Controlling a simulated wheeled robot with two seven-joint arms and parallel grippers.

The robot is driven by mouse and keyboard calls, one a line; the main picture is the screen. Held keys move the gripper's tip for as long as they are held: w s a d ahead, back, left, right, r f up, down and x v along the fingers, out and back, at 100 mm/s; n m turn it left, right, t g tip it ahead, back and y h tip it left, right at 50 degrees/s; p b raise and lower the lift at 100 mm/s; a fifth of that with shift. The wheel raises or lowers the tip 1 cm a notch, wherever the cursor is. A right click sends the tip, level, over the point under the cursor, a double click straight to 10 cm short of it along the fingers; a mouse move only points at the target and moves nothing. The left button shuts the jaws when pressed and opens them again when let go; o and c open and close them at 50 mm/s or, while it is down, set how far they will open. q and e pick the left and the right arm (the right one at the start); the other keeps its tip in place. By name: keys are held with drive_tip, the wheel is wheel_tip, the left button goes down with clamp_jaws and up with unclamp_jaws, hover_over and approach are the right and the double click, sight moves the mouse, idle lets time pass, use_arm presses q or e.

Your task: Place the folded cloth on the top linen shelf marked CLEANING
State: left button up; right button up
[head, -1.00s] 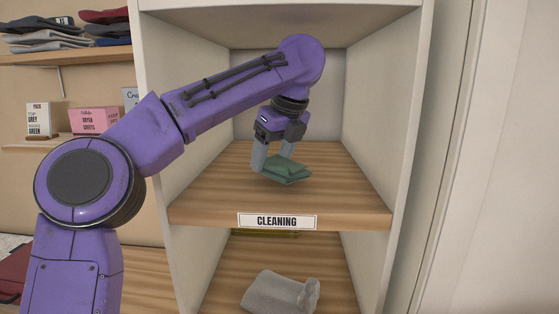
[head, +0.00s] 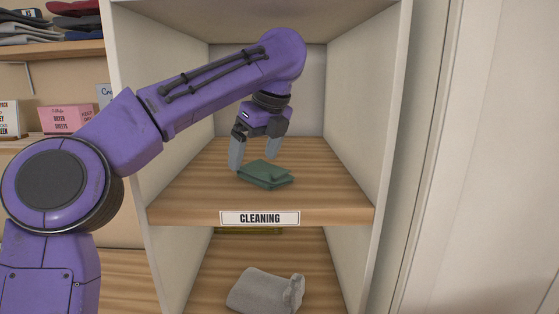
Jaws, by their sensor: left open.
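The folded green cloth (head: 265,175) lies on the wooden shelf (head: 190,195), near its middle. The shelf's front edge bears the CLEANING label (head: 260,218). My left gripper (head: 254,163) is open just above and behind the cloth, its fingers pointing down and spread apart. One finger is by the cloth's left corner and the other is behind it. Whether a finger still touches the cloth I cannot tell. My right gripper does not show.
White side walls (head: 358,120) and a top panel enclose the shelf. A grey rolled cloth (head: 262,291) lies on the shelf below. A pink dryer sheets box (head: 68,119) and folded clothes (head: 75,22) are at left. The shelf's right side is free.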

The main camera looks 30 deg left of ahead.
use_arm(q)
drive_tip(key=s+d, duration=0.1)
drive_tip(key=d, duration=0.3)
drive_tip(key=s+d, duration=0.1)
drive_tip(key=d, duration=0.3)
drive_tip(key=s+d+r, duration=0.1)
drive_tip(key=d, duration=0.3)
drive_tip(key=shift+d+b, duration=0.25)
drive_tip(key=shift+b, duration=0.05)
drive_tip(key=shift+a, duration=0.1)
